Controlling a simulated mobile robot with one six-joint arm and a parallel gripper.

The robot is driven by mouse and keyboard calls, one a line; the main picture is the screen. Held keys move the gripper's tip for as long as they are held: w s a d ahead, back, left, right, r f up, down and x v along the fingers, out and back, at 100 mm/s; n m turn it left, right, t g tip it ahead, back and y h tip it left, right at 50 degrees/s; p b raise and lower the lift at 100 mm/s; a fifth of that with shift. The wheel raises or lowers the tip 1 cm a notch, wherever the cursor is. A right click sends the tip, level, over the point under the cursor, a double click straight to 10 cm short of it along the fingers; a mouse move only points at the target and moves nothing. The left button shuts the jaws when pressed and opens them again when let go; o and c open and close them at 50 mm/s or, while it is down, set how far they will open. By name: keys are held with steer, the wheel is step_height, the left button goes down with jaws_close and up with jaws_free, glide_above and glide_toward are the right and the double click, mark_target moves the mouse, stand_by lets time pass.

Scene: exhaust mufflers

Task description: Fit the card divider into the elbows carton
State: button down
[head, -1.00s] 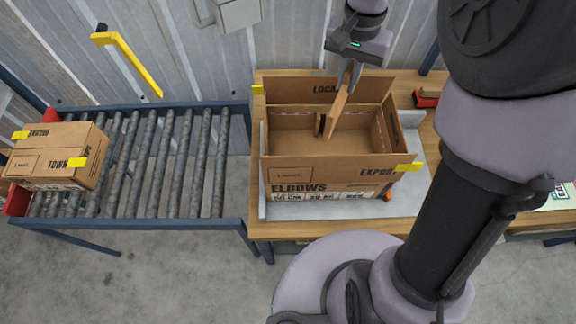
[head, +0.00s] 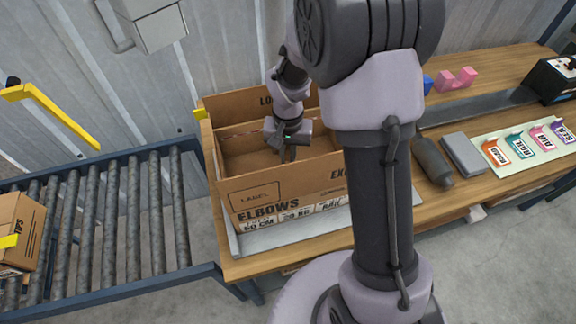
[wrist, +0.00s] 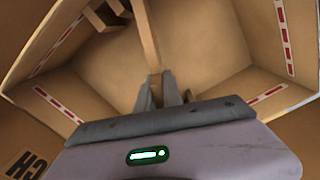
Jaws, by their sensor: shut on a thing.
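The elbows carton (head: 305,180) stands open on the bench, flaps up, with ELBOWS printed on its front. My gripper (head: 287,155) is down inside the carton opening, pointing downward. In the wrist view my gripper (wrist: 164,92) is shut on the card divider (wrist: 146,40), a thin brown card seen nearly edge-on between the fingers. The carton's inner walls with red-and-white strips (wrist: 283,35) surround it. The divider is hidden in the head view behind the carton front and my arm. I cannot tell whether its lower edge touches the carton floor.
A roller conveyor (head: 110,225) with a closed carton (head: 20,230) is at left. My arm covers the carton's right side.

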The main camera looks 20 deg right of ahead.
step_height(320, 180, down, 4)
steer(key=shift+r+b, duration=0.2)
steer(key=shift+b, duration=0.35)
steer(key=shift+r, duration=0.15)
steer(key=c, duration=1.9)
jaws_free()
steer(key=shift+f, duration=0.2)
steer(key=shift+c, duration=0.2)
steer(key=o, duration=0.4)
steer(key=shift+o, duration=0.2)
steer(key=shift+r, duration=0.15)
